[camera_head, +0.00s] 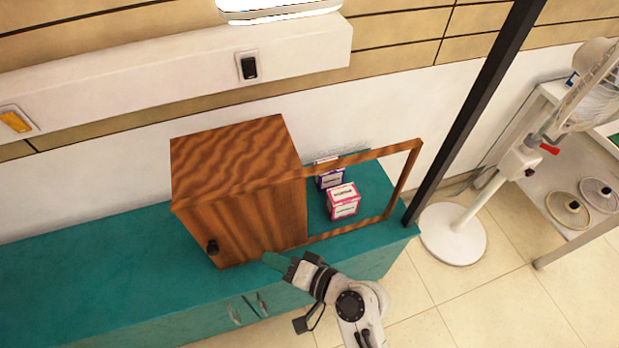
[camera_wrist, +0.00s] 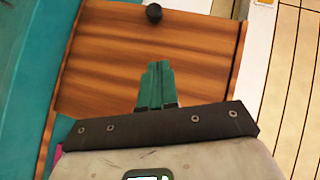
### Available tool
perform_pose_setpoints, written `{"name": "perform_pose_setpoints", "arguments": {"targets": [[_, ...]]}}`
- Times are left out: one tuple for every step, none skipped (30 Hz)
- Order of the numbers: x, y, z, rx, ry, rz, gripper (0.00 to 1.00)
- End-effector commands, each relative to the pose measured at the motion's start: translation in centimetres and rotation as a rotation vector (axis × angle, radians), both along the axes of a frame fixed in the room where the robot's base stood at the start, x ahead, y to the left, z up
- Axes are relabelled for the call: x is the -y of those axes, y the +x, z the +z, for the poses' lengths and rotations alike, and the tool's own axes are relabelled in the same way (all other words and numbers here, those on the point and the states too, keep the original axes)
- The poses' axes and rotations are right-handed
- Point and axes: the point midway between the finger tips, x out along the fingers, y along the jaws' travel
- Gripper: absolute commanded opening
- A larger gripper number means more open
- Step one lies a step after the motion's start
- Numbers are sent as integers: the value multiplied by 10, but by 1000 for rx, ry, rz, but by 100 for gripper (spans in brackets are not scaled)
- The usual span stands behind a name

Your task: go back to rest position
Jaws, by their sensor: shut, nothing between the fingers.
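My gripper (camera_head: 275,262) is shut and empty. In the head view it is at the lower front edge of a brown wooden cabinet (camera_head: 230,154). In the wrist view the green fingers of my gripper (camera_wrist: 157,86) are together in front of a brown wooden panel (camera_wrist: 110,60). A dark round knob (camera_head: 212,247) sits on the cabinet's front at the left; it also shows at the top of the wrist view (camera_wrist: 153,13). I cannot tell whether the fingers touch the wood.
A wooden frame (camera_head: 404,182) extends right of the cabinet. Two small boxes, one pink and white (camera_head: 342,201) and one purple (camera_head: 330,180), stand behind it on the teal counter (camera_head: 80,265). A dark post (camera_head: 470,110) and a white fan stand (camera_head: 453,234) are at right.

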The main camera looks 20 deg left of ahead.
Motion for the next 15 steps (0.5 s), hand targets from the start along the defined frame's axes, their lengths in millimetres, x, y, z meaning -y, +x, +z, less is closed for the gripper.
{"name": "perform_pose_setpoints", "arguments": {"targets": [[0, 0, 0, 0, 0, 0, 0], [0, 0, 0, 0, 0, 0, 0], [0, 0, 0, 0, 0, -1, 0], [0, 0, 0, 0, 0, -1, 0], [0, 0, 0, 0, 0, -1, 0], [5, 0, -1, 5, -13, -2, 0], [13, 0, -4, 14, -36, -4, 0], [23, 0, -7, 25, -65, -2, 0], [39, -1, -12, 40, -117, -2, 0], [54, -2, -16, 52, -163, -4, 0], [71, -4, -21, 62, -214, -5, 0], [96, -7, -27, 72, -291, -7, 0], [116, -11, -32, 76, -353, -9, 0], [135, -15, -36, 78, -414, -12, 0], [162, -21, -40, 75, -497, -16, 0]]}}
